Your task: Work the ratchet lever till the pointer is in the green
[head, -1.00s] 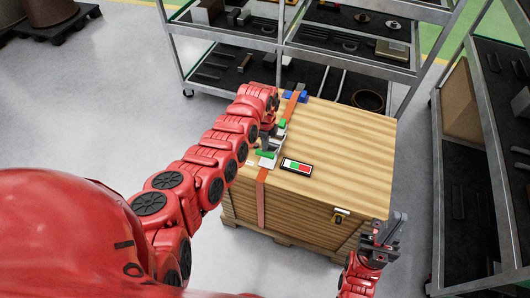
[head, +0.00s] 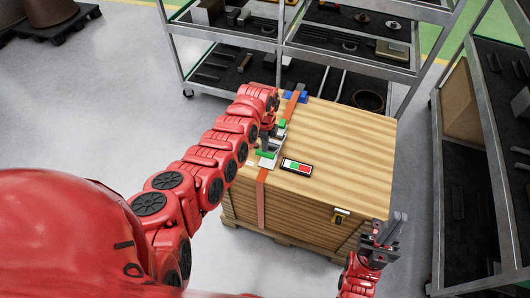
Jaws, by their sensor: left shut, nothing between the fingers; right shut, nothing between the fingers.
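A wooden crate (head: 340,150) stands on the floor with an orange strap (head: 261,205) running over its top and down its front. A ratchet (head: 268,158) with a green-marked lever sits on the strap at the crate's left side. A small gauge plate (head: 297,167) with white, green and red fields lies on the top beside it; its pointer is too small to make out. My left gripper (head: 266,146) is shut right at the ratchet, partly hidden by its own arm; whether it touches the lever I cannot tell. My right gripper (head: 383,240) is shut and empty, off the crate's front right corner.
A grey shelf rack (head: 340,55) with metal parts stands behind the crate. Another rack (head: 490,150) with a cardboard box stands at the right.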

